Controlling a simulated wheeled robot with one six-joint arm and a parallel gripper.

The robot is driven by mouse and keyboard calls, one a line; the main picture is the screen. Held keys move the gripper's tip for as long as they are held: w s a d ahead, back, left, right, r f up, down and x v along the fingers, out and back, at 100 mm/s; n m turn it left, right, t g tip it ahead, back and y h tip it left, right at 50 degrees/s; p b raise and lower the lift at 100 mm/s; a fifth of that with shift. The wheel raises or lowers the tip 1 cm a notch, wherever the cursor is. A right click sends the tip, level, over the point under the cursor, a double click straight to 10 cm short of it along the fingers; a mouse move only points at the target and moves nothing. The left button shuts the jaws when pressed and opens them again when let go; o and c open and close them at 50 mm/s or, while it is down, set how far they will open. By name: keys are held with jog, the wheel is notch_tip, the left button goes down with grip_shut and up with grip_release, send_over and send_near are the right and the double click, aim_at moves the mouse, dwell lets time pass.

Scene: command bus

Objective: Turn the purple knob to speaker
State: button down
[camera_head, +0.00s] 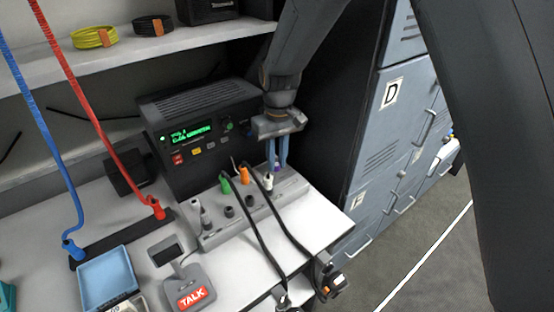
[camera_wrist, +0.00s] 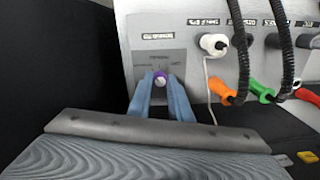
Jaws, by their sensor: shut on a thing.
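The purple knob (camera_wrist: 160,79) sits on a grey label plate on the patch panel (camera_wrist: 190,58) in the wrist view. The labels around the knob are too small to read. My gripper (camera_wrist: 160,88) has its two blue fingers on either side of the knob, shut on it. In the head view the knob (camera_head: 276,168) shows as a bit of purple between the fingertips of my gripper (camera_head: 277,163), at the right end of the panel. The knob's pointing direction cannot be made out.
A black radio (camera_head: 205,130) stands behind. A talk microphone (camera_head: 187,290) sits in front. Grey lockers (camera_head: 395,120) stand right.

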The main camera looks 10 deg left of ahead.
aim_at(277, 163)
jog(key=shift+a+r, duration=0.1)
jog(key=c, duration=1.6)
grip_release()
notch_tip(277, 163, up, 8)
jog(key=shift+w+f+b, duration=0.1)
jog(key=shift+b, duration=0.75)
